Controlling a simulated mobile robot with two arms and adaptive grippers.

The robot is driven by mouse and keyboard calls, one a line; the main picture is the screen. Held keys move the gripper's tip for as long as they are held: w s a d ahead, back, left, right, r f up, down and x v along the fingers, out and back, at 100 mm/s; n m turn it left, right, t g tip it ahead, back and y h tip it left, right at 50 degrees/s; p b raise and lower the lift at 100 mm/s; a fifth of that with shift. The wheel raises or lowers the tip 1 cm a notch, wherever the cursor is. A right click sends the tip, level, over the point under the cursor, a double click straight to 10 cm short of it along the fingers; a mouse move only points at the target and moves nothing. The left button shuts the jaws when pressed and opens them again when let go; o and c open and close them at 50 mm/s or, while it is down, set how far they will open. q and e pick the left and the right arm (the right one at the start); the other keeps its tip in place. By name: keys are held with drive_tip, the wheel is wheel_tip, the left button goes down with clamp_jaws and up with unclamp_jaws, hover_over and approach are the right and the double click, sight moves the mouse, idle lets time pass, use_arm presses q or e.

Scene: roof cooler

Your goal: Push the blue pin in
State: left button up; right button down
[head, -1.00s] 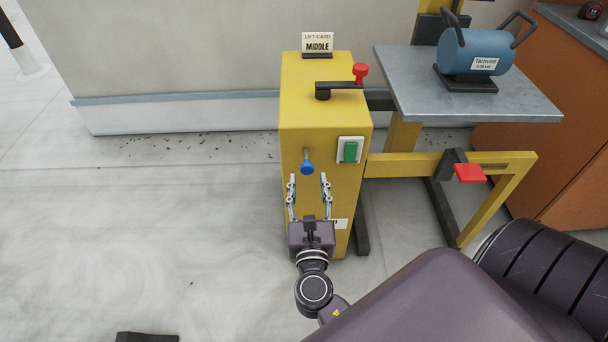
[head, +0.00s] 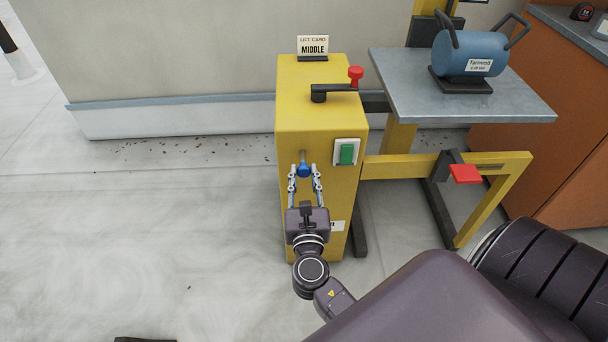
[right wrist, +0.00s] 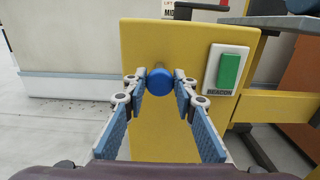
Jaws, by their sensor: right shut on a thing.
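The blue pin (head: 303,170) sticks out of the front of the yellow lift box (head: 322,125) on a short metal shaft. My right gripper (head: 304,171) is in front of the box, with its fingertips closed in on either side of the blue knob. In the right wrist view the blue pin (right wrist: 159,82) shows at the tips, between the two fingers (right wrist: 160,84). The yellow panel (right wrist: 150,45) lies behind it. My left gripper is in neither view.
A green beacon switch (head: 347,154) is right of the pin. A black crank with a red knob (head: 355,74) and a "MIDDLE" card (head: 312,46) are on top. A blue cylinder (head: 470,54) stands on the grey platform (head: 520,104). A red pedal (head: 465,173) is lower right.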

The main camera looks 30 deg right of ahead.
sight(303, 164)
drive_tip(key=shift+w+d, duration=0.1)
drive_tip(key=p+x, duration=0.1)
drive_tip(key=x, duration=0.2)
drive_tip(key=shift+w+d, duration=0.15)
drive_tip(key=shift+w, duration=0.15)
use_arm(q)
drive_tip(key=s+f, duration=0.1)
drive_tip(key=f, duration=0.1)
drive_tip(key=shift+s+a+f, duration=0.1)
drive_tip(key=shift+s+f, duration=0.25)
use_arm(e)
drive_tip(key=shift+r, duration=0.15)
drive_tip(key=c, duration=1.9)
unclamp_jaws()
drive_tip(key=shift+c, duration=0.2)
drive_tip(key=o, duration=0.3)
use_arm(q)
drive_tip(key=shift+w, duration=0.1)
use_arm(e)
drive_tip(key=shift+o, duration=0.2)
drive_tip(key=v, duration=1.2)
